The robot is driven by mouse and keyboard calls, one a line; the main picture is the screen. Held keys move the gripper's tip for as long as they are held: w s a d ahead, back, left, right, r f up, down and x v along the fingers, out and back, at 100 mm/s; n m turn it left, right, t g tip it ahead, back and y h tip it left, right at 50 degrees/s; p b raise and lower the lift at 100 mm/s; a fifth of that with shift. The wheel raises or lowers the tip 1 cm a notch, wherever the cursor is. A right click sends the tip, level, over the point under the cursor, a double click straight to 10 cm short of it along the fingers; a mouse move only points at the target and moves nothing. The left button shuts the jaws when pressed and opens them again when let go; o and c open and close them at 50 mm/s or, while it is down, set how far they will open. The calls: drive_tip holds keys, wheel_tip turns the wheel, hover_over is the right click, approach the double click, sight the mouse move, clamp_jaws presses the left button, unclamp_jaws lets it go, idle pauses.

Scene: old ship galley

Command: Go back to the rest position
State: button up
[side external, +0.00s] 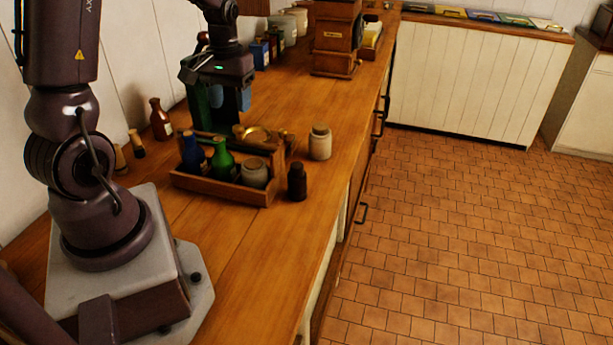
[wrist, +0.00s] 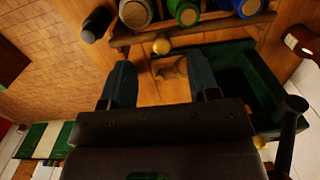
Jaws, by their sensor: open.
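My gripper (side external: 230,104) points down over the wooden counter, behind the wooden bottle rack (side external: 222,190). Its two bluish fingers stand apart. In the wrist view my gripper (wrist: 162,80) has bare counter and a small tan-brown thing, too blurred to name, showing between the fingers. I see nothing held. A dark green open box (wrist: 268,92) lies to the right of the fingers in the wrist view. The rack holds a blue bottle (side external: 193,154), a green bottle (side external: 222,163) and a grey jar (side external: 254,174).
A pale corked jar (side external: 320,142) and a small dark bottle (side external: 297,182) stand right of the rack. A brown bottle (side external: 160,119) stands near the wall. A wooden grinder (side external: 335,42) and several containers are farther back. The counter's near part is clear.

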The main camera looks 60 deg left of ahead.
drive_tip(key=s+d+r+m+t, duration=0.3)
drive_tip(key=d+r, duration=0.4)
drive_tip(key=d, duration=0.4)
drive_tip(key=s+d+r+m+t, duration=0.3)
drive_tip(key=d+r+m, duration=0.2)
drive_tip(key=d, duration=0.6)
wheel_tip(320, 180, up, 2)
drive_tip(key=shift+s+r+m, duration=0.15)
drive_tip(key=shift+s+m, duration=0.05)
drive_tip(key=shift+m, duration=0.2)
